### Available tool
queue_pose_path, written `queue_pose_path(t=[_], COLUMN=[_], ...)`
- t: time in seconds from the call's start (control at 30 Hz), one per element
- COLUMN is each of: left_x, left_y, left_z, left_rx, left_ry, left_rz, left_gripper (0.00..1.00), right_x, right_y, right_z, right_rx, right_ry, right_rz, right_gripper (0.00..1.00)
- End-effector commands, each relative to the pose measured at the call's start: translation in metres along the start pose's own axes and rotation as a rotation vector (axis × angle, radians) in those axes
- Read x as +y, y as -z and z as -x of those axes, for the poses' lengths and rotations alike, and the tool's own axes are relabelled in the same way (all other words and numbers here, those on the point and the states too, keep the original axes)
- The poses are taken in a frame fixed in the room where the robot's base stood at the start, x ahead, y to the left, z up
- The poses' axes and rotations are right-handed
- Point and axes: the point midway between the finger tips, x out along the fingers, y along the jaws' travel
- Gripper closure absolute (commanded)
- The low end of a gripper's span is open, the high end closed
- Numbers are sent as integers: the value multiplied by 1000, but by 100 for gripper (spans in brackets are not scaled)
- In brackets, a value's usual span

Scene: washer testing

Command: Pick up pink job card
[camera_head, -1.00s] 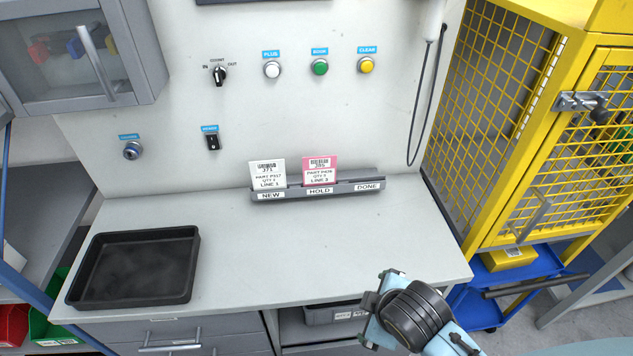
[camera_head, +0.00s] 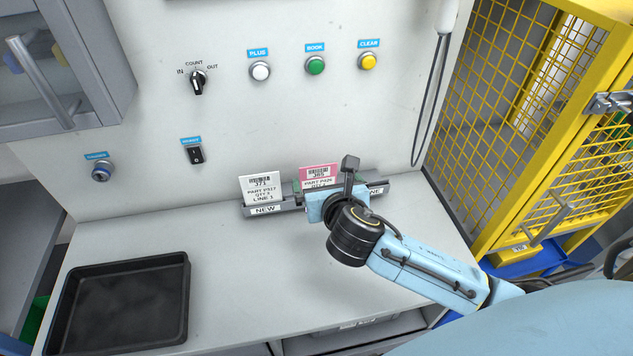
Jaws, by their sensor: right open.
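The pink job card (camera_head: 316,174) stands in the HOLD slot of the grey card rack (camera_head: 290,204) against the back panel. Its upper part shows; its lower part is hidden behind my right gripper. My right gripper (camera_head: 324,183) is open just in front of the rack, with a dark finger to the right of the card and another finger near the card's left edge. I cannot tell whether either finger touches the card. My left gripper is out of view.
A white job card (camera_head: 261,188) stands in the NEW slot, close left of the pink one. A black tray (camera_head: 180,300) lies at the left of the bench. The bench middle is clear. A yellow mesh cage (camera_head: 500,130) stands at the right.

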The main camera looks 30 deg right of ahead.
Motion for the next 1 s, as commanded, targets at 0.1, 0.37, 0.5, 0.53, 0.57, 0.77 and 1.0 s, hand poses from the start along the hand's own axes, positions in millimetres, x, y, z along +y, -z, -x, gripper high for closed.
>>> queue_pose_path(t=[0.1,0.37,0.5,0.53,0.57,0.77,1.0], left_x=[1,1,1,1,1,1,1], left_y=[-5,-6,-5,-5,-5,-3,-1], left_z=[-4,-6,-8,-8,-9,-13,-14], left_rx=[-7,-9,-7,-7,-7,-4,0], left_ry=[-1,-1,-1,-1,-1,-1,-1], left_rz=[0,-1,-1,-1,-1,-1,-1], left_gripper=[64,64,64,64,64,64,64], right_x=[0,0,0,0,-1,0,0], right_y=[0,1,3,4,5,7,7], right_z=[-26,-54,-64,-67,-72,-99,-107], right_rx=[0,1,2,2,3,1,2], right_ry=[3,1,2,2,2,1,0], right_rz=[-3,-5,-6,-6,-7,-7,-5], right_gripper=[0,0,0,0,0,0,0])
